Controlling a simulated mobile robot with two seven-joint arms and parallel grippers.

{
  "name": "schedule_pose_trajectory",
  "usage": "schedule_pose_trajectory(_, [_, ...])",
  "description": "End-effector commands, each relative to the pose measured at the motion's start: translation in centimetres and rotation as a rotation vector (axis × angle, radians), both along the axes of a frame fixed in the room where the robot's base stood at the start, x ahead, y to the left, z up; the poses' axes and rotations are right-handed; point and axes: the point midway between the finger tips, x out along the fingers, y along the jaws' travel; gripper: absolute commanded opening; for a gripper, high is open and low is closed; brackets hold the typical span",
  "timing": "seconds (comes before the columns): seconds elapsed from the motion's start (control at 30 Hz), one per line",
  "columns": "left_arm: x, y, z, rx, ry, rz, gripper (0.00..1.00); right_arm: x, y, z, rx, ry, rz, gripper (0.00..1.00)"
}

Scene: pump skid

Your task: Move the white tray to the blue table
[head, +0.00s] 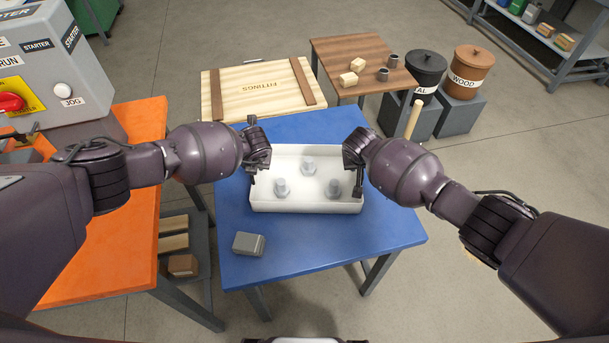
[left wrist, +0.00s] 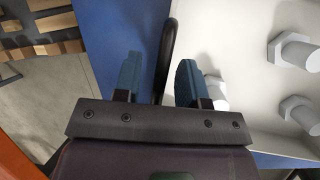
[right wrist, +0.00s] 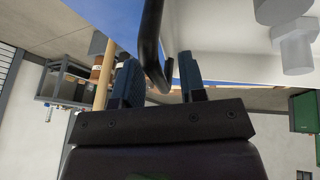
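The white tray (head: 306,206) appears to rest on the blue table (head: 320,254), with three grey hex bolts (head: 309,164) standing in it. Black bar handles show at its ends in the left wrist view (left wrist: 166,55) and the right wrist view (right wrist: 151,45). My left gripper (head: 257,160) is at the tray's left end, its fingers apart on either side of the handle. My right gripper (head: 356,175) is at the right end, also with fingers apart around the handle. Gaps show between fingers and handles in both wrist views.
A grey block (head: 248,243) sits on the blue table in front of the tray. An orange table (head: 110,235) with a control box (head: 45,65) is at left. Behind are a wooden FITTINGS crate (head: 260,90), a brown table (head: 350,48) and two bins (head: 472,72).

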Motion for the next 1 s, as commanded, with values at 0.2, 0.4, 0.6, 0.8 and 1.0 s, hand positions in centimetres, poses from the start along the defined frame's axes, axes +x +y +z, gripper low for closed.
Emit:
schedule_pose_trajectory(0.2, [-0.3, -0.2, 0.8, -0.001, -0.001, -0.002, 0.38, 0.0, 0.0, 0.0, 0.0, 0.0, 0.0, 0.38])
schedule_pose_trajectory(0.4, [-1.1, -0.5, 2.8, -0.001, -0.001, -0.003, 0.38, 0.0, 0.0, 0.0, 0.0, 0.0, 0.0, 0.38])
schedule_pose_trajectory(0.6, [-2.2, -1.0, 5.3, -0.001, -0.001, -0.003, 0.38, 0.0, 0.0, 0.0, 0.0, 0.0, 0.0, 0.38])
schedule_pose_trajectory(0.8, [-3.4, -1.5, 8.0, -0.001, -0.002, -0.002, 0.38, 0.0, 0.0, 0.0, 0.0, 0.0, 0.0, 0.38])
schedule_pose_trajectory(1.0, [-4.3, -1.9, 10.0, -0.001, 0.0, 0.001, 0.38, 0.0, 0.0, 0.0, 0.0, 0.0, 0.0, 0.38])
